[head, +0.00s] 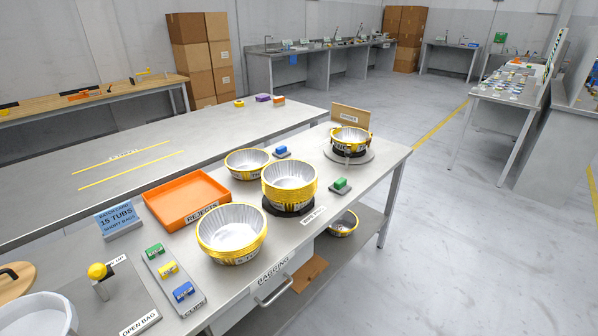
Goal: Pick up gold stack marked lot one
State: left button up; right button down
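Several silver foil cup stacks with gold rims stand on the grey bench. The largest front stack (232,235) sits near the front edge and has a small label low on its side. A tall stack (289,187) stands on a black round base. A lower stack (247,164) is behind it to the left. Another stack (350,140) sits on a round grey plate (367,156) at the far right end. A small one (343,224) is on the shelf below. I cannot read which is marked lot one. Neither gripper is in view.
An orange rejects tray (187,200) lies left of the stacks. A grey strip (174,281) with green, yellow and blue clips is in front of it. A blue block (282,151) and a green block (340,184) sit near the stacks. Open floor (440,260) is to the right.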

aim_at(289, 185)
jog(key=i+l+u, duration=0.1)
jog(key=l, duration=0.25)
jog(key=i+l, duration=0.3)
jog(key=i+l+u, duration=0.15)
jog(key=l, duration=0.25)
jog(key=i+l+u, duration=0.1)
jog(key=i+l, duration=0.3)
jog(key=l, duration=0.35)
jog(key=i+u, duration=0.05)
